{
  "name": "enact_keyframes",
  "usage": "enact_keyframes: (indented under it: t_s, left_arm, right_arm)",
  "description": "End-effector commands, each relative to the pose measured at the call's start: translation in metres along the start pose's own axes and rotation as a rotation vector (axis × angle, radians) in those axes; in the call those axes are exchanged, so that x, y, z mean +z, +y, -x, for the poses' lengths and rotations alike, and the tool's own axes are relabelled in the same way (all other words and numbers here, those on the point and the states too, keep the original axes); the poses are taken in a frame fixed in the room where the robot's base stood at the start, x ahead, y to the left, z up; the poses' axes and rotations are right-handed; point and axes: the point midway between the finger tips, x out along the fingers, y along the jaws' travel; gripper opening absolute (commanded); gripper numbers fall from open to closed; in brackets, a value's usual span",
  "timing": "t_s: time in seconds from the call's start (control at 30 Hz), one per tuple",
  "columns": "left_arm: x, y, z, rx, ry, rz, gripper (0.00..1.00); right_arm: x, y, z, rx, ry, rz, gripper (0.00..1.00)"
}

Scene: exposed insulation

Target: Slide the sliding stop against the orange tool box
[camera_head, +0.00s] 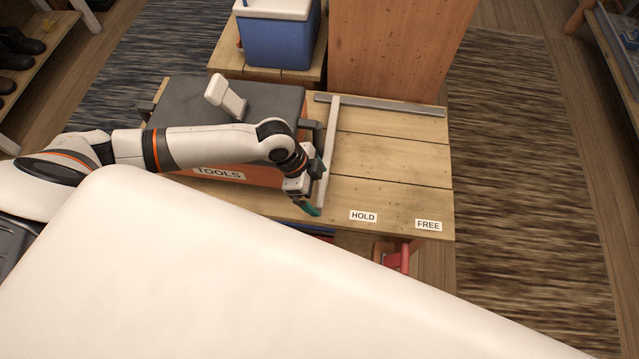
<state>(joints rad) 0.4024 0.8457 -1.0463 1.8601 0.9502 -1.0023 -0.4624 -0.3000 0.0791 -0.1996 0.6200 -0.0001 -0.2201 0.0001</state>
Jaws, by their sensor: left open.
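The orange tool box (262,176) with a grey lid and a TOOLS label stands on the left of the wooden bench. The sliding stop (329,150) is a pale upright-running bar to the right of the box, its far end at a grey rail (385,106). A narrow gap seems to show between bar and box at the far end; my arm hides the near part. My left gripper (315,190) is open at the near end of the bar, with green fingertips. Whether it touches the bar is unclear. My right gripper is not in view.
HOLD (363,216) and FREE (428,225) labels lie on the bench's front edge. The bench top (390,155) right of the bar is clear. A blue cooler (278,40) and a tall wooden panel (395,45) stand behind. My white body fills the foreground.

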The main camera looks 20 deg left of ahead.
Motion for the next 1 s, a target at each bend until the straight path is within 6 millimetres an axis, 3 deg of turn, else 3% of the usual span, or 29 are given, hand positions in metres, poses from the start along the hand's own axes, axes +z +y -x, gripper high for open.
enact_keyframes:
  t_s: [0.2, 0.4, 0.6, 1.0]
  left_arm:
    - [-0.001, 0.001, 0.050, 0.005, 0.001, -0.002, 1.00]
    - [-0.001, 0.001, 0.080, 0.002, 0.002, 0.000, 1.00]
    - [-0.001, 0.000, 0.090, 0.001, 0.002, 0.001, 1.00]
    - [-0.001, 0.000, 0.090, 0.000, 0.001, 0.001, 1.00]
  right_arm:
    - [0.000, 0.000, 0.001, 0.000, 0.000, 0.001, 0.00]
    - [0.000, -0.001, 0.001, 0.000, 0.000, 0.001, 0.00]
    - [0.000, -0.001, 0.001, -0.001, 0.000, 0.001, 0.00]
    - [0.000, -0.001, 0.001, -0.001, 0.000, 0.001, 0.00]
